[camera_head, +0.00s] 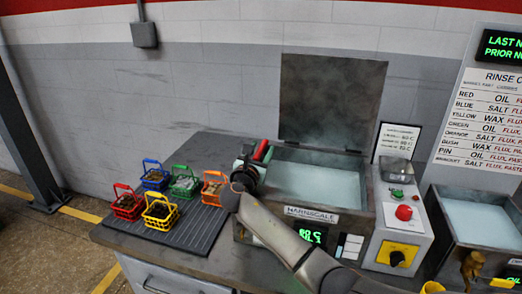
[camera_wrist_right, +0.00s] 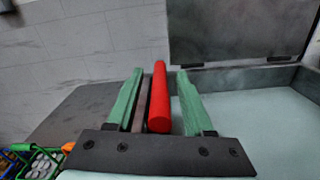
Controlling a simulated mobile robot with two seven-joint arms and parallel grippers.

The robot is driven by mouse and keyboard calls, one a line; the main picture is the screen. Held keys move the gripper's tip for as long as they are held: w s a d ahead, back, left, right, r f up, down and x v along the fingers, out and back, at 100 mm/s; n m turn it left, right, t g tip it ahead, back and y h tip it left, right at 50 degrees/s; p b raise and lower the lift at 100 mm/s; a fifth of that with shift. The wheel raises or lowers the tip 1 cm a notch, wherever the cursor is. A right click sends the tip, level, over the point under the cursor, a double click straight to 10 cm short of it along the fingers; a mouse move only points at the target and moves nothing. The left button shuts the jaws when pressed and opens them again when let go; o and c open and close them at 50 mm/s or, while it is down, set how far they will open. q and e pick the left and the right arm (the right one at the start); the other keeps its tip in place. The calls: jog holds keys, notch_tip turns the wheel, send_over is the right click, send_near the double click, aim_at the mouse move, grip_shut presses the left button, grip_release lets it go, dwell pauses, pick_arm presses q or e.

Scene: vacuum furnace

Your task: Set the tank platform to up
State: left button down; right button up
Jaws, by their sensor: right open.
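The tank (camera_head: 320,182) is an open metal box with pale liquid and a raised lid (camera_head: 330,100); its platform is not distinguishable. A red lever grip (camera_head: 261,151) stands at the tank's left side. It also shows in the right wrist view (camera_wrist_right: 159,98), beside a dark bar. My right gripper (camera_head: 250,158) is at the lever by the tank's left rim. In the right wrist view its green fingers (camera_wrist_right: 159,76) are apart, one on each side of the red grip; contact is not clear. My left gripper is not in view.
Several small coloured baskets stand on a dark ribbed mat (camera_head: 190,232) left of the tank. A control panel (camera_head: 400,232) with red and yellow controls is to its right, then a second tank (camera_head: 480,220). A sign board (camera_head: 490,110) stands behind.

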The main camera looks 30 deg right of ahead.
grip_shut()
dwell(0.4)
jog(key=shift+f, duration=0.1)
dwell(0.9)
